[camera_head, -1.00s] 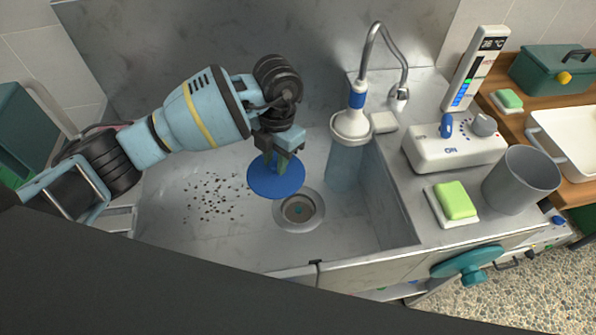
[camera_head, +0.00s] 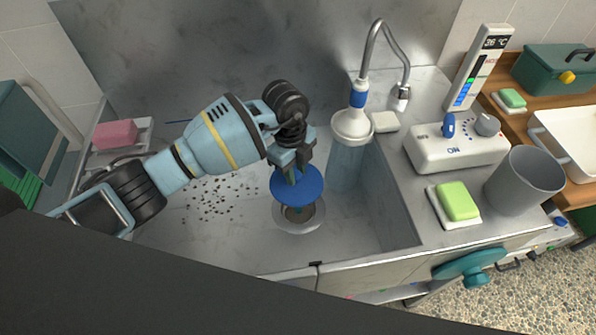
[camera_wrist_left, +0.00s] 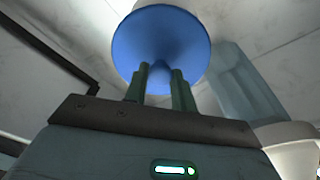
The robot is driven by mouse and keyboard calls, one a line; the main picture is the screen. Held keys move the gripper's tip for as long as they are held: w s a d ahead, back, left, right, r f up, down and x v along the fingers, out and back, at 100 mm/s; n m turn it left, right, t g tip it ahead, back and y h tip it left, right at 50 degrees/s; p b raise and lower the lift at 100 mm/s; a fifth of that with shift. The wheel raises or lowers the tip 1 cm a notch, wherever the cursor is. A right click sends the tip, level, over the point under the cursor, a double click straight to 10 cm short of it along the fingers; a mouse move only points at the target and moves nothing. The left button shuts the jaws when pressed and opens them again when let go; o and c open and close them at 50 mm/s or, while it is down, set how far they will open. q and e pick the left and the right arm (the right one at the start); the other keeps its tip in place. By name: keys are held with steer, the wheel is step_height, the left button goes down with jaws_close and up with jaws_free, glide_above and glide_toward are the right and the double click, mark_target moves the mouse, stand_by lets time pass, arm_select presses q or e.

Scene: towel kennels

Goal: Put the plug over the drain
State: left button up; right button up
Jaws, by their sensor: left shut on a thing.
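The blue round plug (camera_head: 298,187) is held by my left gripper (camera_head: 294,176), which points down into the sink. In the left wrist view the plug (camera_wrist_left: 160,40) sits at the tips of the two green fingers (camera_wrist_left: 160,82), which are shut on its stem. The drain (camera_head: 299,216) is a round metal ring with a dark centre in the sink floor. The plug is above the drain's far part and hides it; the near part of the ring shows. The gap between plug and drain is hard to judge. My right gripper is not in view.
The metal sink (camera_head: 240,245) has dark specks (camera_head: 220,198) left of the drain. A clear cylinder (camera_head: 346,165) under the tap stands right of the gripper. A green soap (camera_head: 457,201), grey cup (camera_head: 522,180) and white control box (camera_head: 455,150) stand on the right counter.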

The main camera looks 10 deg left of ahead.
mark_target(298, 185)
arm_select(q)
steer(key=shift+d+f+n, duration=0.3)
steer(key=shift+f+n, duration=0.15)
steer(key=shift+n, duration=0.65)
steer(key=shift+f, duration=0.1)
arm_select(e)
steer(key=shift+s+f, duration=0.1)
